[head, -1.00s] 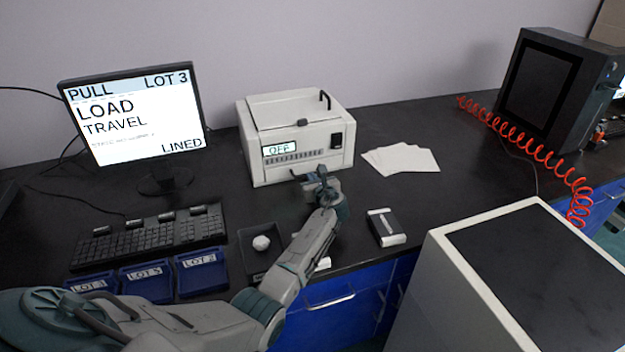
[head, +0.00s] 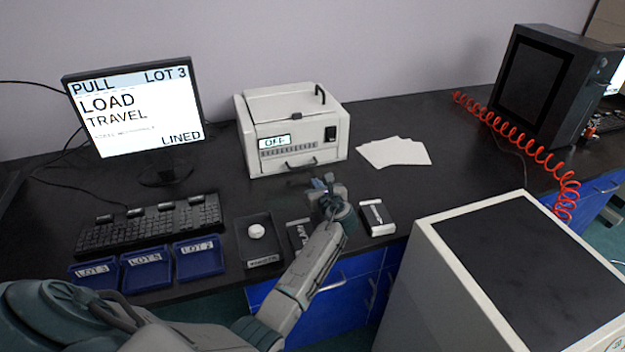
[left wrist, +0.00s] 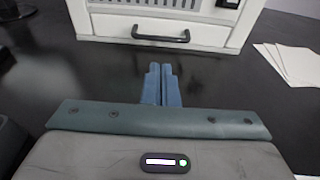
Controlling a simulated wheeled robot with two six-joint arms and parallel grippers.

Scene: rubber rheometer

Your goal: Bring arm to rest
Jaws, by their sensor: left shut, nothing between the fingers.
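My left arm reaches in from the lower left in the head view. Its gripper (head: 322,183) hangs over the black bench (head: 385,184), in front of the white box-shaped device (head: 292,130) and apart from it. In the left wrist view the two blue fingers (left wrist: 162,84) lie side by side, shut, with nothing between them. The drawer handle (left wrist: 160,35) of the white device shows just ahead of them. The device's small display reads OFF. My right gripper is not in view.
A dark tray (head: 259,241) holds a whitish lump (head: 256,231). Blue lot trays (head: 147,270), a keyboard (head: 150,225) and a monitor (head: 135,108) stand left. A small black-and-white block (head: 377,218) lies right of my gripper. White sheets (head: 394,152) and a red coiled hose (head: 515,143) lie farther right.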

